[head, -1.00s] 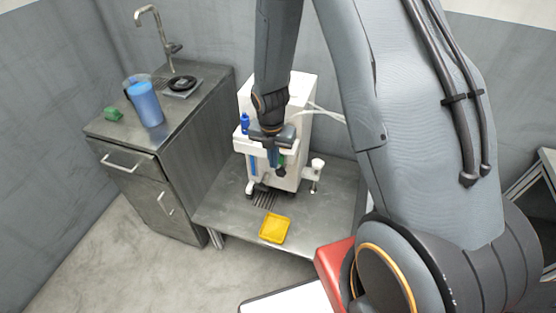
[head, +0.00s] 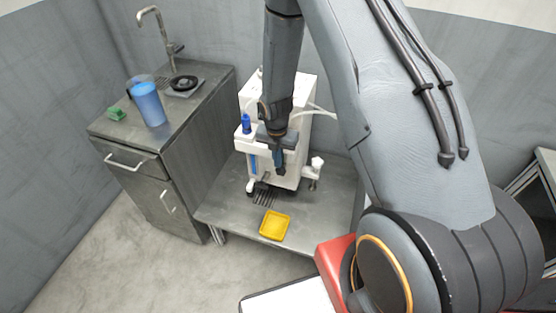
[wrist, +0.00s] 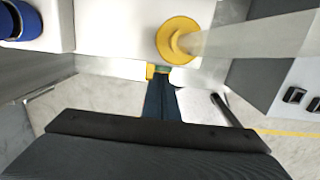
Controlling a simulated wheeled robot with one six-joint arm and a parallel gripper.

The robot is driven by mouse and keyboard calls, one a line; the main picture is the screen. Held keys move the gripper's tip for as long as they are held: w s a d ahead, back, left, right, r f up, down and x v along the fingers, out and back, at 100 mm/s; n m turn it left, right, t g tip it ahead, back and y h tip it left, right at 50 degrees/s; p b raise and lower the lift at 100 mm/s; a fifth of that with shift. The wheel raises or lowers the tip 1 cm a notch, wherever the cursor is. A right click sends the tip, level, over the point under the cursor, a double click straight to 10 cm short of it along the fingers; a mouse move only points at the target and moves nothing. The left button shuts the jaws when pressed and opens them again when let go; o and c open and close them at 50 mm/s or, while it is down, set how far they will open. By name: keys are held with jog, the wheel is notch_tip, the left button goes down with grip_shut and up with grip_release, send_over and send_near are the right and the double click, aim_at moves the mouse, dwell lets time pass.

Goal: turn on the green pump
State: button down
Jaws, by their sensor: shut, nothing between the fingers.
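A white machine (head: 305,125) stands on the low metal table. My gripper (head: 281,172) points down in front of its face, shut and empty. It also shows shut in the wrist view (wrist: 160,85). No green pump shows clearly in the head view; my wrist and gripper cover part of the machine's front. The wrist view shows a small green patch (wrist: 162,68) at the fingertips; I cannot tell what it belongs to, or whether they touch. A round yellow fitting (wrist: 178,40) with a translucent tube is just beyond the fingers. A blue cap (head: 246,123) is on the machine's left.
A yellow tray (head: 275,226) lies on the low metal table (head: 225,212). A white-topped fitting (head: 316,164) is at the machine's right. The metal cabinet (head: 195,155) at left bears a blue jug (head: 148,104) and a green object (head: 116,114). Floor at front left is clear.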

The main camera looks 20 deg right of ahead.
jog(key=shift+w+d+f, duration=0.1)
jog(key=shift+f, duration=0.25)
jog(key=shift+r+p, duration=0.75)
jog(key=shift+r, duration=0.1)
jog(key=s+a+r+b, duration=0.1)
jog(key=s+a+r, duration=0.3)
jog(key=s+r, duration=0.2)
notch_tip(320, 180, up, 3)
jog(key=shift+a+f+b, duration=0.15)
jog(key=shift+a+b, duration=0.1)
jog(key=shift+b, duration=0.1)
